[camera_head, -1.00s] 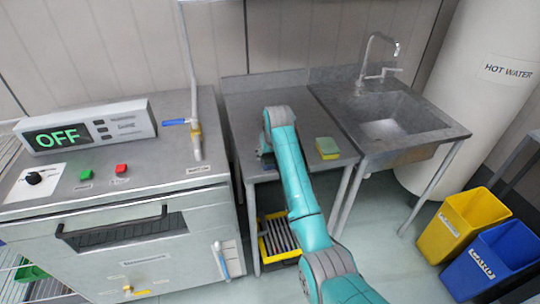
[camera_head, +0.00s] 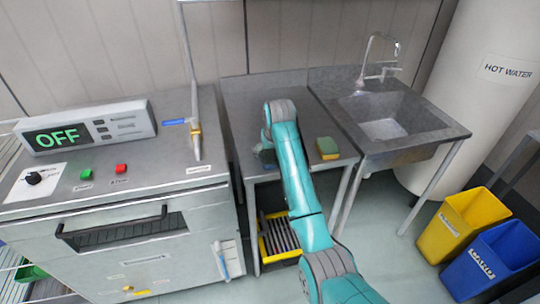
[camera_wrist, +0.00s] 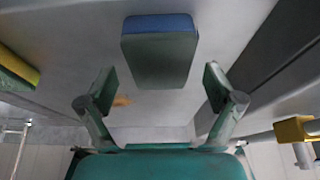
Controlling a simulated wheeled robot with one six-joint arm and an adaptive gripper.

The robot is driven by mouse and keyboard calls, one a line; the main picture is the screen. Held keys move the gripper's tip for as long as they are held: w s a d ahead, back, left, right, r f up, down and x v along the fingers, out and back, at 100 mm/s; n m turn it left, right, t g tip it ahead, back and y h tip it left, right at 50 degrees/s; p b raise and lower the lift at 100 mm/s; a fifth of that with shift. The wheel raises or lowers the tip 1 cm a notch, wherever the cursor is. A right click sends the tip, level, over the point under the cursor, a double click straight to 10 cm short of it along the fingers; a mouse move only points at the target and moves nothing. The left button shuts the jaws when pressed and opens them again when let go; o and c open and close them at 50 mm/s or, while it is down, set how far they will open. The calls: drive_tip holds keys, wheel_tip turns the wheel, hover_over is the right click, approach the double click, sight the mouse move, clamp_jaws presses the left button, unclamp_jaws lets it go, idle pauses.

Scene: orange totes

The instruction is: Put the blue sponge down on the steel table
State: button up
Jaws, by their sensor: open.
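The blue sponge (camera_wrist: 158,55) lies on the steel table (camera_wrist: 222,20) in the wrist view, with a blue face and a grey-green face. My gripper (camera_wrist: 157,88) is open around it, with a visible gap between the sponge and each finger. In the head view the steel table (camera_head: 245,98) stands between the oven-like machine and the sink. There my arm hides most of the gripper, and only a small dark bluish patch shows beside it, too unclear to name.
A yellow and green sponge (camera_head: 327,148) lies on the table, right of my arm; it also shows in the wrist view (camera_wrist: 15,72). The sink (camera_head: 390,120) adjoins on the right, the machine (camera_head: 120,205) stands on the left. A yellow crate (camera_head: 266,247) is under the table.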

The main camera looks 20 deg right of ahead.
drive_tip(key=v, duration=0.9)
drive_tip(key=shift+r, duration=0.3)
drive_tip(key=shift+s+f, duration=0.1)
drive_tip(key=shift+s, duration=0.05)
drive_tip(key=shift+t, duration=0.6)
drive_tip(key=s+f, duration=0.1)
drive_tip(key=f, duration=0.3)
drive_tip(key=s+f, duration=0.2)
drive_tip(key=f, duration=0.2)
drive_tip(key=s+f, duration=0.1)
drive_tip(key=f, duration=0.4)
drive_tip(key=shift+s+f, duration=0.1)
drive_tip(key=shift+s, duration=0.15)
drive_tip(key=s+f+t, duration=0.2)
drive_tip(key=s+f, duration=1.1)
drive_tip(key=f, duration=0.1)
drive_tip(key=s+f+t, duration=0.3)
drive_tip(key=s, duration=1.5)
drive_tip(key=s+r+t, duration=0.2)
drive_tip(key=s+r, duration=0.7)
drive_tip(key=s, duration=0.4)
drive_tip(key=s+r+t, duration=0.2)
drive_tip(key=s+r, duration=0.8)
drive_tip(key=s, duration=0.3)
drive_tip(key=shift+s, duration=0.2)
